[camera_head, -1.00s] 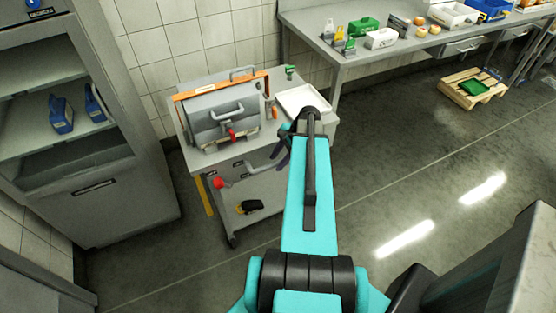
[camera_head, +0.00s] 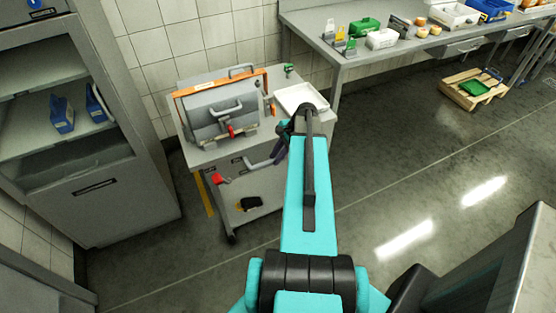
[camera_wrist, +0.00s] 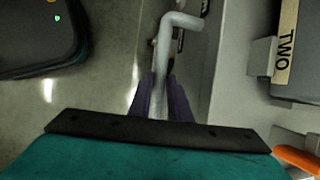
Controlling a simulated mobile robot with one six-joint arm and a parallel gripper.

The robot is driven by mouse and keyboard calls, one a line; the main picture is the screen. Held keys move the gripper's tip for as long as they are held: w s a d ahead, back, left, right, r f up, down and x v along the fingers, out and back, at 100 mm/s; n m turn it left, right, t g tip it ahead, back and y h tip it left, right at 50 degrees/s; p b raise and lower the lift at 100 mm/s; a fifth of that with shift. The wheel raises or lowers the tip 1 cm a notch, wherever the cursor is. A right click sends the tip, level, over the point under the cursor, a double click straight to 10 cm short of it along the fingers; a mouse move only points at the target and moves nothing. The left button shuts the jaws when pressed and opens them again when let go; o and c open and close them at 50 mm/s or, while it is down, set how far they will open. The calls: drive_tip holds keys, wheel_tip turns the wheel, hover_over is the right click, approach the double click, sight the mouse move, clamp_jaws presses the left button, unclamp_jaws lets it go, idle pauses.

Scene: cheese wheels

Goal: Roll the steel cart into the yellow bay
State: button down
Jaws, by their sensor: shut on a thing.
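The steel cart (camera_head: 278,193) stands near the tiled wall. It carries a grey machine with an orange frame (camera_head: 222,107) and a white tray (camera_head: 300,97). A grey bar handle (camera_head: 262,164) sticks out from its near side. My gripper (camera_head: 280,152) is at this handle. In the wrist view, the purple fingers of my gripper (camera_wrist: 165,88) are shut around the handle (camera_wrist: 164,55). A yellow strip (camera_head: 206,196) shows on the floor at the cart's left side. The rest of the bay is hidden or not clear.
A long workbench (camera_head: 385,55) with several small items is at the right, close to the cart. A wooden pallet (camera_head: 455,92) lies at the far right.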

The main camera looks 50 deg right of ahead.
drive_tip(key=w+d, duration=0.3)
drive_tip(key=w, duration=0.5)
drive_tip(key=w+d, duration=0.3)
drive_tip(key=w, duration=0.5)
drive_tip(key=w+d, duration=0.4)
drive_tip(key=w, duration=0.4)
drive_tip(key=shift+w+d, duration=0.1)
drive_tip(key=shift+w, duration=0.3)
drive_tip(key=shift+w+d+r+b, duration=0.1)
drive_tip(key=shift+w+r+b, duration=0.05)
drive_tip(key=shift+w+b, duration=0.2)
drive_tip(key=shift+w, duration=0.1)
drive_tip(key=c, duration=1.6)
unclamp_jaws()
drive_tip(key=shift+c, duration=0.2)
